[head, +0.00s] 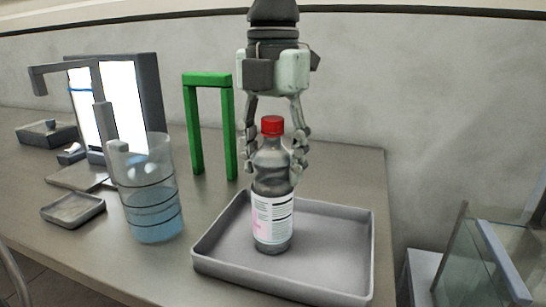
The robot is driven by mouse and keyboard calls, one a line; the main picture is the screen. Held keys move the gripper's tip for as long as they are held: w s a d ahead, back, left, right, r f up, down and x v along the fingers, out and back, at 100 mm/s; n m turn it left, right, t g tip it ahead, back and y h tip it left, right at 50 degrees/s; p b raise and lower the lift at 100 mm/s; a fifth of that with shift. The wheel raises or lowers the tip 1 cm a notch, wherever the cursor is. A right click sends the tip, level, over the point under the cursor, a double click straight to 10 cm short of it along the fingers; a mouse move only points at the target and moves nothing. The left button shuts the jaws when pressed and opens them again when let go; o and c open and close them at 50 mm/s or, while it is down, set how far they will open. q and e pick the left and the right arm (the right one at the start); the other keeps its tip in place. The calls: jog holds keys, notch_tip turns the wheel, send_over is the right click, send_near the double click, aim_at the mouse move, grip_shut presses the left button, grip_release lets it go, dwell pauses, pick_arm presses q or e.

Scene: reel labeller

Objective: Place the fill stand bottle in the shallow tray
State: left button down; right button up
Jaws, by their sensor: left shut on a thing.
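A clear bottle (272,215) with a red cap and a white and pink label stands upright over the left part of the shallow grey tray (345,207). Its base appears at the tray floor, but I cannot tell whether it touches. My left gripper (277,155) comes down from above and is shut on the bottle around its upper body, below the cap. My right gripper is not in view.
A clear beaker (150,200) with blue liquid stands left of the tray. A green arch (228,130) stands behind. A small dish (73,208) and a lit panel device (130,95) are at the left. The table's right edge lies just past the tray.

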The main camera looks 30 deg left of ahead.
aim_at(273, 118)
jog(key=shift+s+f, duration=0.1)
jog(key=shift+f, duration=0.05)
pick_arm(q)
jog(key=c, duration=1)
grip_release()
jog(key=o, duration=0.4)
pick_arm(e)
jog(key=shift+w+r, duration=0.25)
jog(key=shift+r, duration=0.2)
pick_arm(q)
jog(key=shift+r, duration=0.1)
jog(key=shift+r, duration=0.3)
notch_tip(273, 118, up, 11)
jog(key=shift+r, duration=0.15)
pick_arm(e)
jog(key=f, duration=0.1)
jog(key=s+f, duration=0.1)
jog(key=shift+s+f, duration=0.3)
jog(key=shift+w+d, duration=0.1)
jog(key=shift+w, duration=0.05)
